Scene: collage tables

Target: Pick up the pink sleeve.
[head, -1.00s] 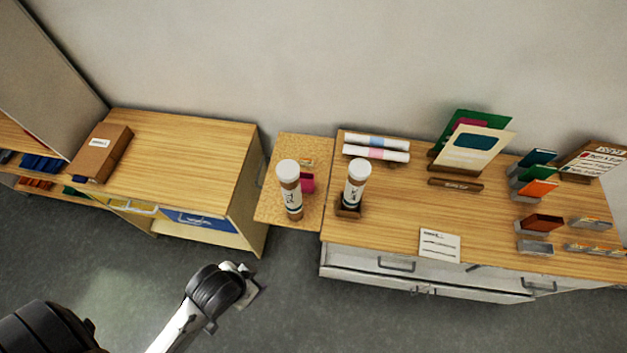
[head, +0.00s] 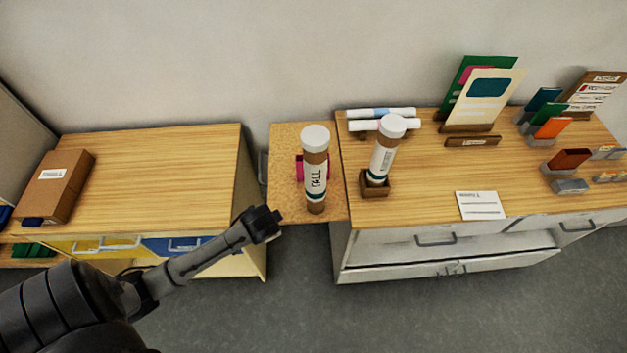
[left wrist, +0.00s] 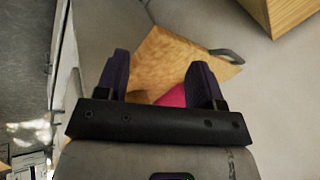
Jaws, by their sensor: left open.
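The pink sleeve (head: 299,168) is on the small cork-coloured table (head: 283,205), partly hidden behind a tall brown tube (head: 315,180) with a white cap. In the left wrist view the pink sleeve (left wrist: 173,97) shows between the fingers, low and right of centre, its lower part cut off by the gripper body. My left gripper (head: 265,222) is at the near left edge of the small table in the head view, short of the sleeve. Its fingers (left wrist: 159,60) are apart, with nothing held between them. My right gripper is in neither view.
A second capped tube (head: 383,150) leans in a wooden holder on the right cabinet. A brown box (head: 55,186) is on the left cabinet, whose top (head: 165,165) is otherwise clear.

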